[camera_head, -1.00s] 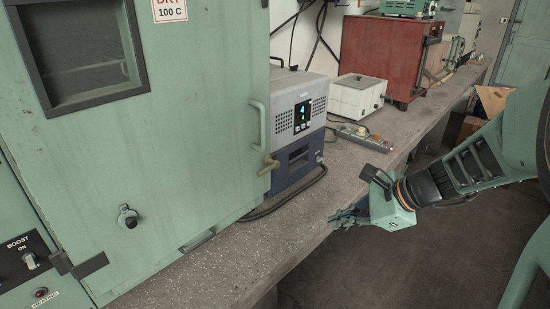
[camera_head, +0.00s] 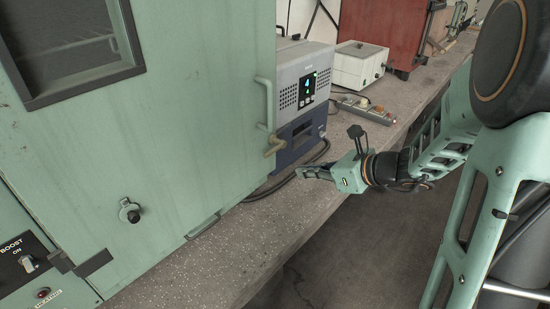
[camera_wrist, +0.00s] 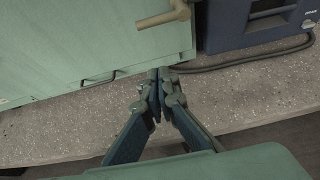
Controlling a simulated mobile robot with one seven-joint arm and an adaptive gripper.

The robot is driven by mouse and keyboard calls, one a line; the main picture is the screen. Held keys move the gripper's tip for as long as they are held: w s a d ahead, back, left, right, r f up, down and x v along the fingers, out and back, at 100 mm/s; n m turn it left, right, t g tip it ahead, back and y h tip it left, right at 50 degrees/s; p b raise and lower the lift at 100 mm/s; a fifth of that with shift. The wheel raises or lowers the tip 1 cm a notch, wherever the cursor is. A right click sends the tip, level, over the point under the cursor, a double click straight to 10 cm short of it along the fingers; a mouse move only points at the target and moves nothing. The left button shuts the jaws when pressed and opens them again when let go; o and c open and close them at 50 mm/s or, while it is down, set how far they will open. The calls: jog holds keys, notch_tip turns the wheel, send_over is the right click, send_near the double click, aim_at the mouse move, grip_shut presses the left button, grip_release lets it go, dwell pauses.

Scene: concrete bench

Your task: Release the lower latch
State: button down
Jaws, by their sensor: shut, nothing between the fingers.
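A brass-coloured lever latch (camera_head: 273,146) sits low on the right edge of the green cabinet door (camera_head: 180,130), below the bar handle (camera_head: 265,102). The lever also shows at the top of the wrist view (camera_wrist: 165,16). My gripper (camera_head: 299,173) is to the right of the latch and lower in the head view, over the bench, and not touching it. In the wrist view my gripper (camera_wrist: 159,76) has its fingertips together, with nothing between them, below the latch in the picture.
A blue-and-grey instrument (camera_head: 303,95) with a lit display stands behind the door's edge. A black cable (camera_head: 290,181) lies on the concrete bench (camera_head: 240,240). A power strip (camera_head: 363,109) and a white box (camera_head: 360,65) stand farther back. The bench front is clear.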

jog(key=b+x, duration=0.1)
jog(key=x, duration=0.9)
jog(key=r, duration=0.1)
jog(key=r+p, duration=0.1)
jog(key=r, duration=0.2)
jog(key=shift+w+a+p, duration=0.25)
jog(key=shift+a+p, duration=0.05)
jog(key=shift+r+p, duration=0.15)
jog(key=shift+p, duration=0.5)
